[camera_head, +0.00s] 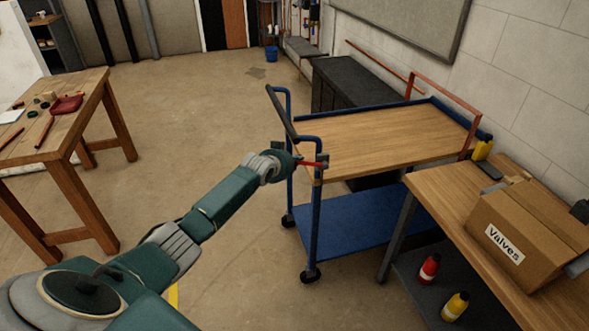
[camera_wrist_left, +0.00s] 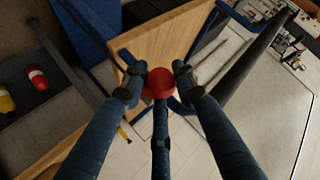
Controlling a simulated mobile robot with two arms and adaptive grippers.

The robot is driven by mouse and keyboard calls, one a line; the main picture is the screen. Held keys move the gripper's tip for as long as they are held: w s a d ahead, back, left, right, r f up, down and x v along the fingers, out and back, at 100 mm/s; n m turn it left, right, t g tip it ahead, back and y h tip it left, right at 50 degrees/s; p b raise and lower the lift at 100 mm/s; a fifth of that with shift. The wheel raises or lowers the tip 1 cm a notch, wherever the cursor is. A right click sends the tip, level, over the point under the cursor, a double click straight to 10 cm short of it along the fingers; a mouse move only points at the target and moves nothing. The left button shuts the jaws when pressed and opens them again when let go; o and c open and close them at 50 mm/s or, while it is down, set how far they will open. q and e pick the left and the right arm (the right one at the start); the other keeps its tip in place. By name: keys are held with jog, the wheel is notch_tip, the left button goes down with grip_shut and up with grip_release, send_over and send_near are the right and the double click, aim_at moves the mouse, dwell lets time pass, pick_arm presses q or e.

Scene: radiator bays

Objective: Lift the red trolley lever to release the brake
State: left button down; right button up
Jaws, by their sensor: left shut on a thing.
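The trolley (camera_head: 390,140) has a wooden top, a blue frame, a blue lower shelf and a dark push handle at its near left end. The short red lever (camera_head: 313,165) sticks out at that end, below the handle. My left gripper (camera_head: 302,162) is at the lever, its fingers closed around it. In the left wrist view the lever's red end (camera_wrist_left: 158,83) sits between the fingertips of my left gripper (camera_wrist_left: 157,88), with the wooden top behind it. The grip contact is partly hidden by the fingers.
A workbench with a cardboard box (camera_head: 525,235) marked Valves stands at right, close to the trolley. Red (camera_head: 429,268) and yellow (camera_head: 455,306) bottles stand on its lower shelf. A wooden table (camera_head: 85,95) stands at left. The floor between is clear.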

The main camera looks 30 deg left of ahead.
pick_arm(q)
jog(key=shift+w+d+r+p, duration=0.35)
jog(key=shift+d+r+p, duration=0.15)
jog(key=shift+p, duration=0.05)
jog(key=shift+g, duration=0.3)
jog(key=shift+m, duration=0.3)
jog(key=c, duration=1.4)
grip_release()
jog(key=shift+o, duration=0.7)
jog(key=shift+r, duration=0.1)
jog(key=shift+s+r, duration=0.15)
jog(key=shift+s, duration=0.1)
jog(key=v, duration=1.1)
jog(key=shift+d+r, duration=0.2)
jog(key=shift+d, duration=0.15)
pick_arm(e)
jog(key=shift+w+a+r, duration=0.1)
jog(key=shift+w+r, duration=0.25)
jog(key=shift+r, duration=0.3)
jog(key=shift+w+a+r, duration=0.1)
jog(key=shift+w+r, duration=0.2)
jog(key=shift+r, duration=0.3)
pick_arm(q)
jog(key=shift+w, duration=0.1)
